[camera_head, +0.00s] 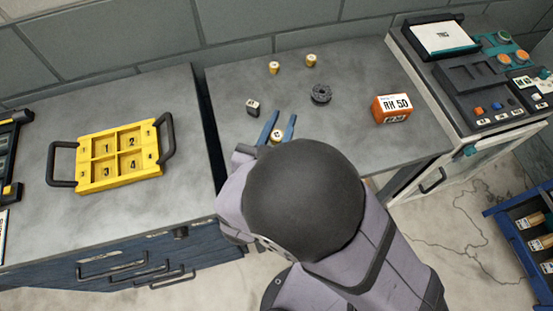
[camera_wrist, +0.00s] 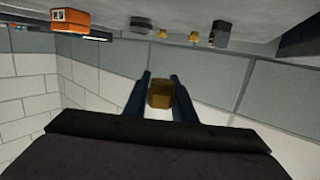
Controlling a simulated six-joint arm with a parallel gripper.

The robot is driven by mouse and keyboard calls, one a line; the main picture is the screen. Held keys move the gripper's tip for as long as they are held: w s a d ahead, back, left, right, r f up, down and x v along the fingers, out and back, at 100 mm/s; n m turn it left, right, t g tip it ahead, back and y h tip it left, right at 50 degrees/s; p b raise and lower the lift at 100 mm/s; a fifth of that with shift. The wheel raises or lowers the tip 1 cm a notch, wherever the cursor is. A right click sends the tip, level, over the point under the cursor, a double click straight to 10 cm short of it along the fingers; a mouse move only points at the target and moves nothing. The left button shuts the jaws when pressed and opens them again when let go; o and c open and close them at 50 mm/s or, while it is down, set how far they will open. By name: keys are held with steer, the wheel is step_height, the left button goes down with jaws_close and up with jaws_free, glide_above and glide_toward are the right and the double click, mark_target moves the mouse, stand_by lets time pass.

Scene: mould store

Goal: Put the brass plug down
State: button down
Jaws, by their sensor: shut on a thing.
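My gripper (camera_head: 282,128) has two blue-grey fingers and is over the front part of the right-hand bench. It is shut on a small brass plug with a pale top (camera_head: 276,136), which sits between the fingers. In the wrist view the brass plug (camera_wrist: 160,95) shows between the two fingers (camera_wrist: 160,88), with wall behind it. My arm hides part of the bench front below the gripper. Two more small brass-coloured plugs stand at the back of the same bench, one on the left (camera_head: 273,68) and one on the right (camera_head: 311,61).
On the right bench (camera_head: 235,85) are a small dark block (camera_head: 253,107), a dark ring-shaped part (camera_head: 321,94) and an orange box (camera_head: 392,109) marked RH 50. A yellow tray (camera_head: 86,170) with numbered compartments sits on the left bench (camera_head: 190,185). A control console (camera_head: 455,85) stands at right.

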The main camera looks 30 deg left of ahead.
steer(key=shift+f, duration=2.95)
steer(key=shift+f+p, duration=0.4)
steer(key=shift+f, duration=1.45)
steer(key=shift+f, duration=0.1)
steer(key=shift+f, duration=0.15)
steer(key=c, duration=1.5)
jaws_free()
steer(key=shift+o, duration=0.2)
